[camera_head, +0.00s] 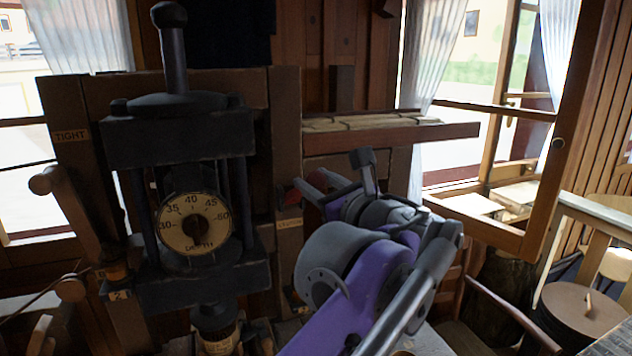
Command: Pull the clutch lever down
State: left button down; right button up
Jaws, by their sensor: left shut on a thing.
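My left gripper (312,188), on a purple and grey arm, reaches in from the bottom middle toward the wooden post right of the dark press. It is shut at a small dark red part (291,196), which I take to be the clutch lever. Most of that lever is hidden behind the fingers and post, so its angle is hard to tell. A small pale label (289,223) sits just below on the post; its text is too small to read. My right gripper is not in view.
A dark press (180,140) with a round depth dial (194,224) stands left of my gripper. A wooden-handled lever (70,205) stands at its left, near a "TIGHT" label. A shelf (390,135) juts out behind my gripper. A chair (490,310) and round stool (580,315) stand at right.

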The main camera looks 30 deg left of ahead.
pick_arm(q)
jog(key=shift+s+d+f+t+y+b, duration=0.1)
jog(key=shift+d+f+t+y+b, duration=0.05)
jog(key=shift+f+b, duration=0.2)
jog(key=shift+s+d+f+t+y+b, duration=0.1)
jog(key=shift+f+t+y+b, duration=0.1)
jog(key=shift+f, duration=0.15)
notch_tip(320, 180, down, 8)
jog(key=s+d+n+t+y+b, duration=0.1)
jog(key=y+b, duration=0.2)
jog(key=b, duration=0.1)
jog(key=shift+s+d+t+b, duration=0.2)
jog(key=shift+d+t+b, duration=0.05)
jog(key=shift+t+b, duration=0.1)
jog(key=shift+c, duration=2.2)
grip_release()
